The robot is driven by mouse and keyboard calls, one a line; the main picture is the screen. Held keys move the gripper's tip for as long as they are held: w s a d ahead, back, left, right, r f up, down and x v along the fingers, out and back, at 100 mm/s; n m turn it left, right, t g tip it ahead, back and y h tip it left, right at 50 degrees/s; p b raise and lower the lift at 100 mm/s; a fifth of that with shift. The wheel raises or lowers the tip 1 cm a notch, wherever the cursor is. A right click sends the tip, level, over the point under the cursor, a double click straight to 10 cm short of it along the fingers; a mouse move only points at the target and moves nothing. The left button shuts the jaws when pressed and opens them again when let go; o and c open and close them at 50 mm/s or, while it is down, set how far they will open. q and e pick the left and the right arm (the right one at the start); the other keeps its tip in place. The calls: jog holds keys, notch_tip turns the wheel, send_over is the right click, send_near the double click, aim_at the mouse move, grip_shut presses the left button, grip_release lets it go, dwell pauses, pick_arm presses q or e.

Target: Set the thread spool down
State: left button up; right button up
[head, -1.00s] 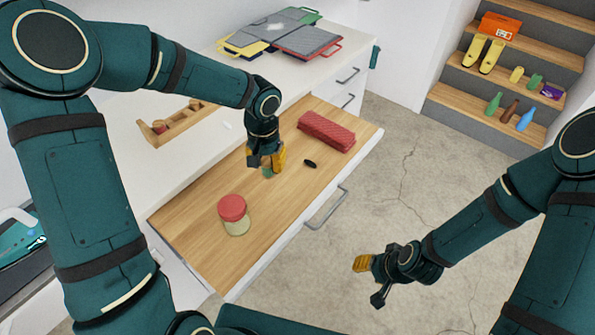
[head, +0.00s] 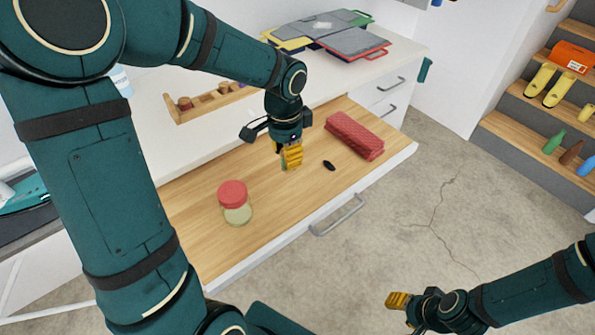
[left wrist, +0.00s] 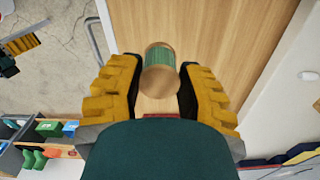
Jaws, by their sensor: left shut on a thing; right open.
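The thread spool (left wrist: 160,70), with wooden ends and green thread, is between the yellow-padded fingers of my left gripper (left wrist: 158,88), which is shut on it. In the head view my left gripper (head: 287,158) is low over the wooden top of the open drawer. There the spool (head: 284,163) shows only as a bit of green, mostly hidden by the fingers. I cannot tell whether it touches the wood. My right gripper (head: 412,303) is open and empty over the floor, at the lower right.
A wooden rack (head: 212,103) and folders (head: 335,40) are on the white counter.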

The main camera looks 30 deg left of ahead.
pick_arm(q)
notch_tip(320, 180, down, 10)
jog(key=b, duration=0.2)
jog(key=shift+b, duration=0.4)
jog(key=shift+f, duration=0.15)
jog(key=o, duration=0.9)
jog(key=shift+r, duration=0.25)
notch_tip(320, 180, up, 12)
jog(key=p, duration=0.3)
jog(key=shift+a, duration=0.1)
jog(key=shift+s+f, duration=0.1)
